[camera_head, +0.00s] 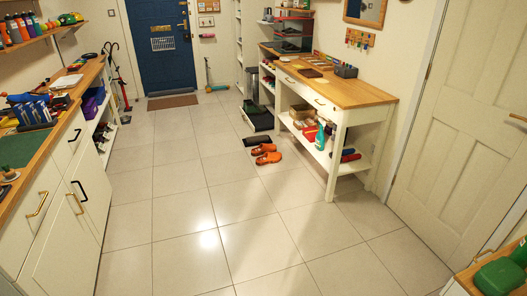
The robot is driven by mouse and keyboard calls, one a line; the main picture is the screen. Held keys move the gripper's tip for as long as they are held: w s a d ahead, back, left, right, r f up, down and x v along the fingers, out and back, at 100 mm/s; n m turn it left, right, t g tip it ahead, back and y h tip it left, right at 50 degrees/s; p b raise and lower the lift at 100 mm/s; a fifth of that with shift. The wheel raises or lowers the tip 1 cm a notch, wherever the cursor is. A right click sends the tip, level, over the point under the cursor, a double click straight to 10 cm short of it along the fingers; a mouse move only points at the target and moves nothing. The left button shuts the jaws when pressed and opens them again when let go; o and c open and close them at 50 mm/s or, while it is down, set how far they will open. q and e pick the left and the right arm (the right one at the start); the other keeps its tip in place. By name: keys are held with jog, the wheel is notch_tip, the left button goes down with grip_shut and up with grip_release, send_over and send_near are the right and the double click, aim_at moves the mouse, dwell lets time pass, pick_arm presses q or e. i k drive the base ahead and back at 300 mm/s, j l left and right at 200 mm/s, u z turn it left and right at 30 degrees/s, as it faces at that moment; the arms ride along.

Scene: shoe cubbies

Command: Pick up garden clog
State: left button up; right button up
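A pair of orange shoes that look like clogs lies on the tiled floor near the middle of the view. One shoe (263,149) is just behind the other shoe (268,158), and they sit close together in front of the long wooden-topped table. A rounded dark green thing (500,277) rests on a wooden top at the bottom right corner; it is partly cut off, and I cannot tell whether it is a clog. Neither of my grippers shows in this view.
The wooden-topped table (352,92) with a lower shelf stands right of the orange shoes. A black mat or tray (257,141) lies just behind them. A counter with white cabinets (62,215) runs along the left. The tiled floor (190,200) between is clear.

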aim_at(264, 148)
jog(key=i, duration=4.6)
jog(key=j+u, duration=0.05)
jog(key=j, duration=0.15)
